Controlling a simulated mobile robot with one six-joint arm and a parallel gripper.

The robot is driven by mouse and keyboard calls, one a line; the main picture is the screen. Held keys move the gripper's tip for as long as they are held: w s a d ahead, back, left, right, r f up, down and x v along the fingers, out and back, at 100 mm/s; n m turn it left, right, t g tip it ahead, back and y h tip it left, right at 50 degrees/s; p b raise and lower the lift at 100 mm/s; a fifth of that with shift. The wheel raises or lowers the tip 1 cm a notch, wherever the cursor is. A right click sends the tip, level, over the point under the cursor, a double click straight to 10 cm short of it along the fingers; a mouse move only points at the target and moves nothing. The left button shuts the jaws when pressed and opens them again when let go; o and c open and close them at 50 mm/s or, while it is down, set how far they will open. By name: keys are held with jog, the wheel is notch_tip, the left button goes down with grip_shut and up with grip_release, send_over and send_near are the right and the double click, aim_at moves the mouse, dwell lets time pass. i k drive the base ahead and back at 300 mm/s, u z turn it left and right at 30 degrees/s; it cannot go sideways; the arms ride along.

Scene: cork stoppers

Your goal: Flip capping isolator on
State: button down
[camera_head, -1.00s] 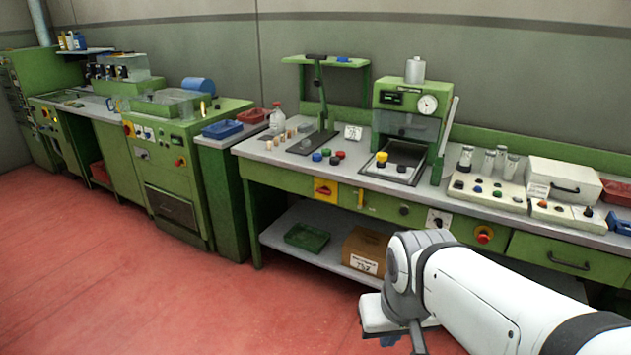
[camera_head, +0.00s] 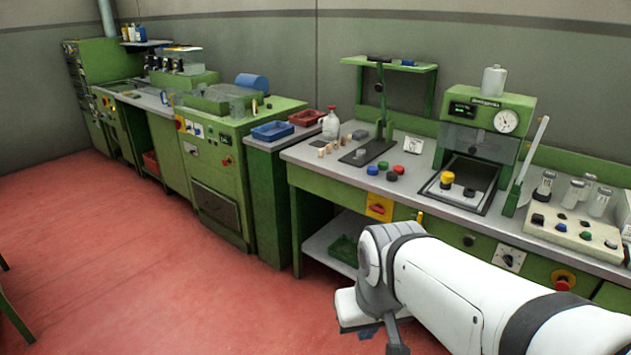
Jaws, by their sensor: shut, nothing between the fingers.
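A rotary isolator switch with a red knob on a yellow plate (camera_head: 379,207) is on the green front of the bench. A dark knob on a white plate (camera_head: 511,259) is farther right on that front. I cannot read a label that tells which is the capping isolator, nor the switch positions. My gripper (camera_head: 394,338) is at the bottom edge, partly cut off, below and in front of the bench and apart from both switches. It is shut and holds nothing visible; its fingertips are not clearly shown.
A red push button on a yellow ring (camera_head: 563,281) is right of the white plate. The bench (camera_head: 330,175) carries a green press (camera_head: 487,125), coloured caps and corks. A lower shelf (camera_head: 325,240) is behind my arm. Red floor at left is clear, except a green frame at the edge.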

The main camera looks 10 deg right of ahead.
aim_at(377, 208)
jog(key=u, duration=0.1)
jog(key=i, duration=1.55)
jog(key=z, duration=0.6)
